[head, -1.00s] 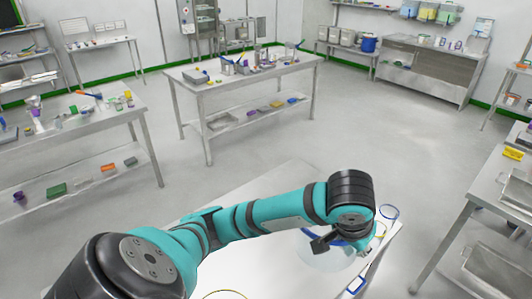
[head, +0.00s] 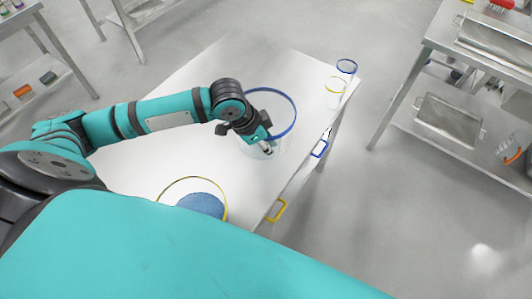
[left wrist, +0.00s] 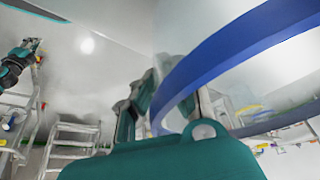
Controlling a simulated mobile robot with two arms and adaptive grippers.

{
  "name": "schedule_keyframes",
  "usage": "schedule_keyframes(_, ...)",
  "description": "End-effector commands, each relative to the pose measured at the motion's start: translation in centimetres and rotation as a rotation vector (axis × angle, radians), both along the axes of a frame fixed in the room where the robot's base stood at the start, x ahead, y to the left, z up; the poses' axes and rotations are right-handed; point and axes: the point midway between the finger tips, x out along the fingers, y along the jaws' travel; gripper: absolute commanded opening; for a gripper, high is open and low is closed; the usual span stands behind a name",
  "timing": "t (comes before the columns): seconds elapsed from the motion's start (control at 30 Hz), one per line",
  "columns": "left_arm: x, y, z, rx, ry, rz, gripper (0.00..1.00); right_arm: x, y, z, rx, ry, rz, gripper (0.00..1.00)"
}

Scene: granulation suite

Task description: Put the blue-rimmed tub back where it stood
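The blue-rimmed tub (head: 294,116) is clear and wide, and appears upright over the white table top near its right edge. My left gripper (head: 267,145) is at the near side of its rim, pointing down. In the left wrist view the blue rim (left wrist: 225,48) sweeps close past the left gripper's fingers (left wrist: 170,105). Part of the fingers is hidden, and I cannot tell whether they are closed on the rim. A small teal and dark arm part shows at upper left in the left wrist view; its gripper state is unclear.
A yellow-rimmed tub (head: 224,194) with blue contents is at the table's (head: 140,180) near edge. Blue (head: 320,149) and yellow (head: 276,210) handles show along the right edge. The table's left part is clear.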

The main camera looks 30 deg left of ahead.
Motion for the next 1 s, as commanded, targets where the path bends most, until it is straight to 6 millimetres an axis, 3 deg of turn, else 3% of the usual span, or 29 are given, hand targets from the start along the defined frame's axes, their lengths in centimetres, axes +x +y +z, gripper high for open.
schedule_keyframes(0.5,0.0,0.0,-5.7,0.001,-0.001,0.003,0.00,0.8,-0.6,0.5,-0.006,-0.012,0.003,0.00)
schedule_keyframes(0.8,0.0,0.0,-6.0,0.001,-0.001,0.002,0.00,0.8,-0.5,0.5,-0.006,-0.012,0.002,0.00)
schedule_keyframes(1.0,0.0,0.0,-6.0,0.001,-0.001,0.002,0.27,0.8,-0.2,0.4,-0.003,-0.012,0.001,0.00)
